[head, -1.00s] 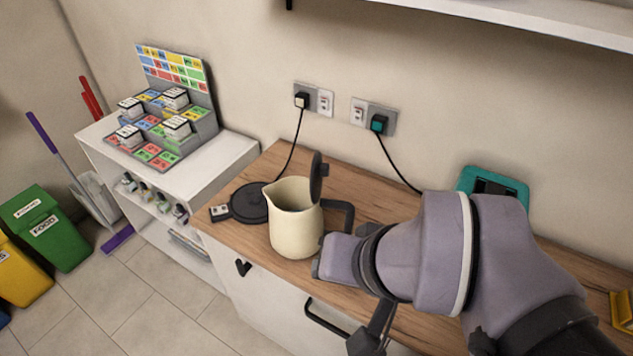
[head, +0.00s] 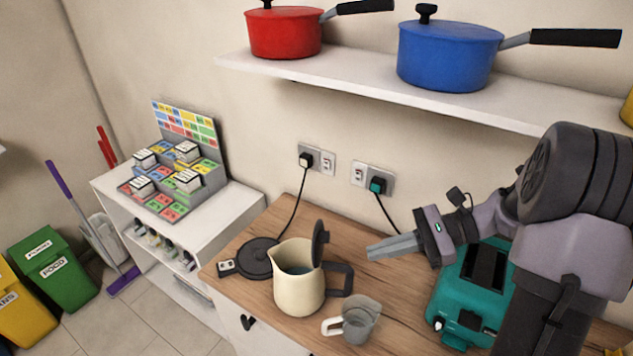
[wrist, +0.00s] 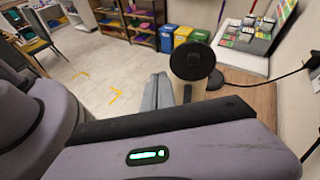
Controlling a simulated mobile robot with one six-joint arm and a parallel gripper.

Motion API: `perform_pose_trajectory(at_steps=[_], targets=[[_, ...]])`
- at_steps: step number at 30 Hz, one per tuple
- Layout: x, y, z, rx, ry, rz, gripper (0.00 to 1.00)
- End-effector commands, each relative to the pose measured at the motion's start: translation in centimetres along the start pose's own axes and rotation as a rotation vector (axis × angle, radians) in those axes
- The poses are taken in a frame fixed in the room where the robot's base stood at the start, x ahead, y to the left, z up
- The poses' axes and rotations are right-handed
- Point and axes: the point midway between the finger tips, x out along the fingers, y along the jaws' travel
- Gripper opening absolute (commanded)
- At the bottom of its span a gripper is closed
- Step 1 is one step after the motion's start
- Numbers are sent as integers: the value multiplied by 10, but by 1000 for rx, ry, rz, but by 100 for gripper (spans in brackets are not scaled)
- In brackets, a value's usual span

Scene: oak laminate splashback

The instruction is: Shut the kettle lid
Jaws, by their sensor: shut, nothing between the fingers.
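The cream kettle (head: 298,292) stands upright on the wooden counter, beside its dark round base. Its black lid (head: 320,243) is open, standing about upright at the rim on the handle side. The black handle (head: 346,278) points right. My gripper (head: 370,252) is shut and empty, pointing left at about the lid's height. In the head view it is right of the lid, with a gap between them. In the wrist view the lid (wrist: 192,60) shows as a dark disc just right of my fingertips (wrist: 158,78); it hides most of the kettle.
A grey measuring jug (head: 358,318) stands right of the kettle near the front. A teal toaster (head: 470,290) stands farther right, close to my arm. The kettle base (head: 258,258) is at left. A shelf holds a red pot (head: 284,35) and a blue pot (head: 447,57) above.

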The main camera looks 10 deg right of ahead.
Motion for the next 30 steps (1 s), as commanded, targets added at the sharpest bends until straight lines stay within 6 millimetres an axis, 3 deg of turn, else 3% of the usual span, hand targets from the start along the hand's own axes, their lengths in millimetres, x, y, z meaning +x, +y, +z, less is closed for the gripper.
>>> perform_pose_trajectory(at_steps=[1,3,6,8,11,24,30], targets=[[-20,-10,-13,78,-84,-72,0],[-41,-21,-32,154,-183,-161,0],[-57,-27,-48,206,-259,-233,0],[-58,-28,-52,215,-274,-245,0],[-47,-31,-50,215,-277,-245,0],[43,-55,-28,215,-273,-240,0],[67,-62,-21,216,-273,-241,0]])
